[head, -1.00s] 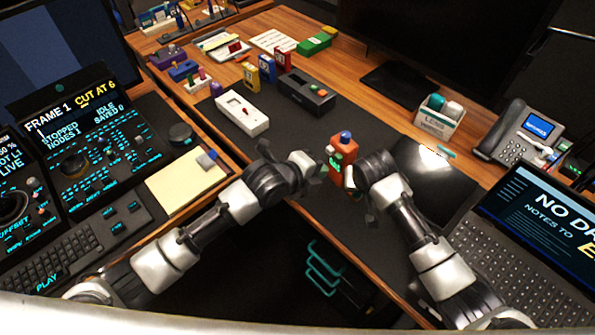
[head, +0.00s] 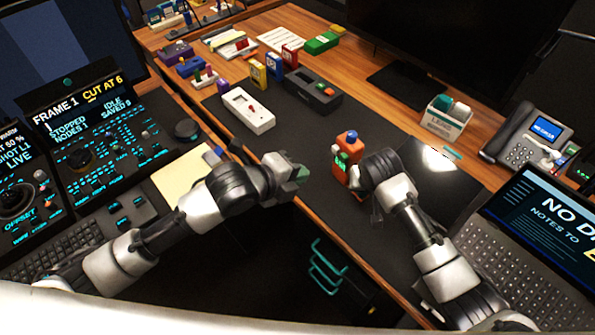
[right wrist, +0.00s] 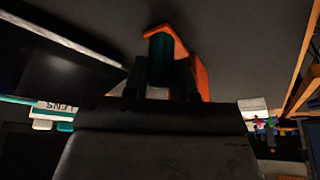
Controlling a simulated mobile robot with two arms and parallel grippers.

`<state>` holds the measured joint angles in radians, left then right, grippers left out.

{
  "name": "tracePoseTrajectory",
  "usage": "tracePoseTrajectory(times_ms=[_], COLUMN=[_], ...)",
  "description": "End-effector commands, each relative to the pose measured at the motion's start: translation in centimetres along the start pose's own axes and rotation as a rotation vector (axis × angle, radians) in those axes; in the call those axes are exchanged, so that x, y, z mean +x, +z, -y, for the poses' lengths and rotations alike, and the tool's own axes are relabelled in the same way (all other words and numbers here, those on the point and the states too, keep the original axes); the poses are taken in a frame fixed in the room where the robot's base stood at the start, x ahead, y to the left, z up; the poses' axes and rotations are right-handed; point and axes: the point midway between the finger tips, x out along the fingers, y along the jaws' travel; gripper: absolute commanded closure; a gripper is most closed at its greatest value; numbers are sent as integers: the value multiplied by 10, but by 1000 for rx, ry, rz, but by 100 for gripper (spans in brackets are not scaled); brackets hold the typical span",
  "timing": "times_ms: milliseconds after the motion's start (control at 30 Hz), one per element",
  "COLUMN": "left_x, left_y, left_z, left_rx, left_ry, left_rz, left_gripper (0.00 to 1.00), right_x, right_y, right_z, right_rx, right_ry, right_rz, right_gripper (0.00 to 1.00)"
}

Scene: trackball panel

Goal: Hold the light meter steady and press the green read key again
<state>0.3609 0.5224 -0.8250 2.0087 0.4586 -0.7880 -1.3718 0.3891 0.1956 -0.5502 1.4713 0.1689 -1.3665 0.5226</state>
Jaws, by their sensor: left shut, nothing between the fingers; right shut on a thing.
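The light meter (head: 353,148) is an orange upright block with a blue dome on top, standing over the dark desk mat. Green shows on its front face, but the read key and any display are too small to tell apart well. My right gripper (head: 355,178) is shut on the meter from its right side. The orange body also shows beyond the fingers in the right wrist view (right wrist: 201,76), beside a dark green cylindrical part. My left gripper (head: 302,174) is shut and empty, left of the meter, with a clear gap between them.
A white box with a red part (head: 247,110) and a dark grey device (head: 313,91) lie behind on the mat (head: 295,140). A laptop (head: 535,225) and phone (head: 525,135) stand right. A control console (head: 85,135) fills the left.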

Motion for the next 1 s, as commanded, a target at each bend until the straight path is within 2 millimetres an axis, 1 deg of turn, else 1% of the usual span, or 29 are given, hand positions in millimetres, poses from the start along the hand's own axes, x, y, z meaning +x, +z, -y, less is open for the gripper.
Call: tracePoseTrajectory(times_ms=[233, 267, 433, 767, 867, 967, 1000], left_x=[0, 0, 0, 0, 0, 0, 0], left_y=[0, 0, 0, 0, 0, 0, 0], left_z=[0, 0, 0, 0, 0, 0, 0], left_rx=[0, 0, 0, 0, 0, 0, 0], left_ry=[0, 0, 0, 0, 0, 0, 0], left_rz=[0, 0, 0, 0, 0, 0, 0], left_gripper=[100, 100, 100, 100, 100, 100, 100], right_x=[1, 1, 1, -2, -13, -30, -39], right_y=[2, 2, 1, 0, 0, 0, 0], right_z=[-1, -1, -1, 0, 0, 0, 0], right_rx=[0, 0, 0, 0, 0, 0, 0], right_ry=[3, 3, 2, 0, -1, -1, -1], right_rz=[5, 5, 3, 0, -1, -2, -2], right_gripper=[100, 70, 44, 44, 44, 44, 44])
